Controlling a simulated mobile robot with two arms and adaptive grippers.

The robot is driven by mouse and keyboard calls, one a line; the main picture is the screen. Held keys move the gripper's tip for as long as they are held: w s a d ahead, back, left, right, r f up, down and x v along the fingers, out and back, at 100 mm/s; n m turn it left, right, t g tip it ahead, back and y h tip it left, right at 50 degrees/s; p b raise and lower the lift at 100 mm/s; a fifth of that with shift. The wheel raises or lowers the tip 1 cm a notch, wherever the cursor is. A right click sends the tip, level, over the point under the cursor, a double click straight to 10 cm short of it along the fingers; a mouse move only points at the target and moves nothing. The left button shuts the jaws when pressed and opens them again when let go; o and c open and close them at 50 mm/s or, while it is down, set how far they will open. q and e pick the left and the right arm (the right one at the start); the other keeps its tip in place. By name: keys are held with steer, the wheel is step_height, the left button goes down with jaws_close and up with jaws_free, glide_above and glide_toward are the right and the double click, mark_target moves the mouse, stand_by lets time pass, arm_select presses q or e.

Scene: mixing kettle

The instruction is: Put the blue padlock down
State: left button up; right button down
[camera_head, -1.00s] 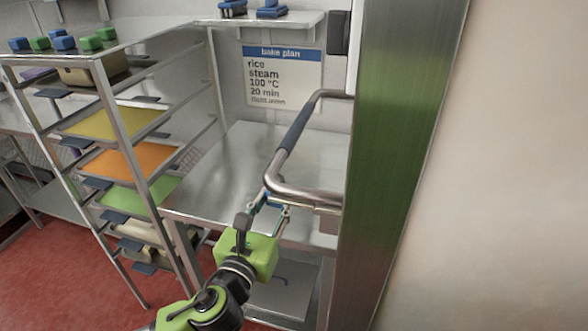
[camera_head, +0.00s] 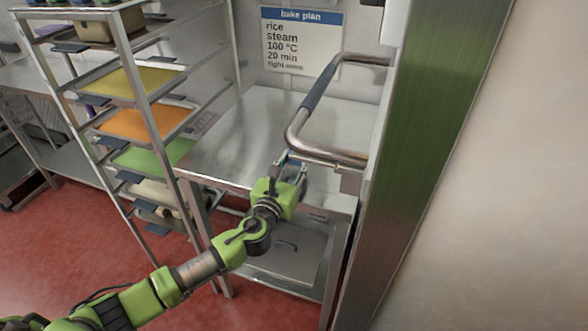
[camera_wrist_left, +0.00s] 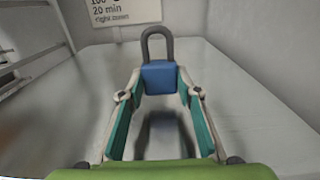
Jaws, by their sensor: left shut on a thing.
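The blue padlock (camera_wrist_left: 160,78) has a blue body and a dark grey shackle pointing up. It sits between the fingertips of my left gripper (camera_wrist_left: 160,92) in the left wrist view, and the gripper is shut on it. The steel table (camera_wrist_left: 250,115) lies behind and below the padlock. I cannot tell whether the padlock touches it. In the head view, my left gripper (camera_head: 289,160) is at the table's front right part, just below the bent steel handle (camera_head: 325,150). The padlock is not clearly visible there. My right gripper is not in view.
A rack with a yellow tray (camera_head: 135,82), an orange tray (camera_head: 145,122) and a green tray (camera_head: 160,155) stands left of the table (camera_head: 240,130). A tall steel panel (camera_head: 425,150) stands at the right. The table's middle is clear. A bake plan sign (camera_head: 300,42) hangs behind.

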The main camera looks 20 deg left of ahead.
arm_select(q)
steer(key=shift+f, duration=0.95)
steer(key=shift+f, duration=0.15)
steer(key=o, duration=1.1)
steer(key=shift+s+r, duration=0.15)
steer(key=shift+r, duration=0.05)
steer(key=s, duration=0.8)
steer(key=s+b, duration=0.1)
steer(key=s, duration=0.2)
steer(key=shift+s+a, duration=0.25)
steer(key=shift+s, duration=0.15)
